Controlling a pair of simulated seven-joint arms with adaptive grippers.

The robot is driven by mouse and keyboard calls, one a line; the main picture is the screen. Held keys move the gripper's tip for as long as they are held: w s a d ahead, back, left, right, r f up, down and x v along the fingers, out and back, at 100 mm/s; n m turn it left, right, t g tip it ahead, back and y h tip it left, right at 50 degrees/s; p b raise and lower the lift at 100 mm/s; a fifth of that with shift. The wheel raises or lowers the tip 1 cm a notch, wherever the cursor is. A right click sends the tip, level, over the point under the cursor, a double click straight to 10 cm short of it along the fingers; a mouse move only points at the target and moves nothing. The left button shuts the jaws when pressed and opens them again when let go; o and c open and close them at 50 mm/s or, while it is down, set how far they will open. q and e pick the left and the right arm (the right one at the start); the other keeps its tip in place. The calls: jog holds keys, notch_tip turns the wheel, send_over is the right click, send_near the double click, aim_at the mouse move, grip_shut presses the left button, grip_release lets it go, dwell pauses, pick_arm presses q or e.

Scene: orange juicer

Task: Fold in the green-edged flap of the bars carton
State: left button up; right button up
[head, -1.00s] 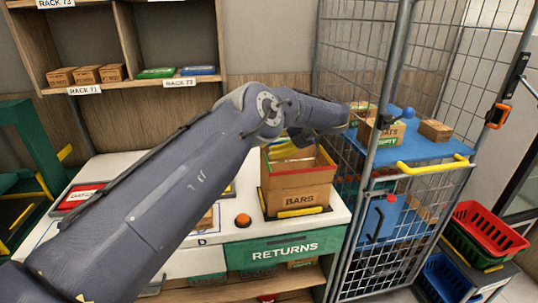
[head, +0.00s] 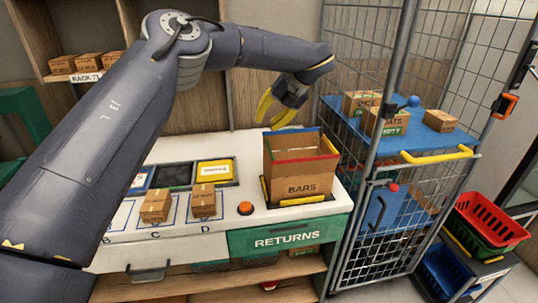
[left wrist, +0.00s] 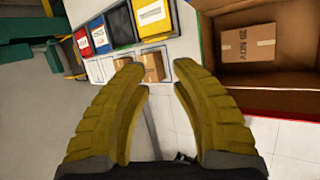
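The open bars carton (head: 301,186) stands upright on the white counter, its lettered face toward me. A red-edged flap (head: 306,159) shows along its near side. A thin green edge shows at its far rim in the head view; it is small there. My right gripper is not in view.
A wire cage (head: 385,225) with a blue shelf holding boxes stands close on the right. Red (head: 485,222) and blue baskets are beyond it.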

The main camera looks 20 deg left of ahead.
aim_at(269, 153)
pick_arm(q)
jog(key=s+d+r+t+h, duration=0.2)
jog(key=s+d+h, duration=0.15)
jog(key=d, duration=0.25)
jog(key=shift+n+y, duration=0.45)
jog(key=shift+n, duration=0.35)
jog(key=x, duration=1.7)
jog(key=shift+w+d+f, duration=0.15)
jog(key=shift+d+f, duration=0.1)
jog(key=shift+f, duration=0.05)
jog(key=shift+c, duration=0.5)
grip_shut()
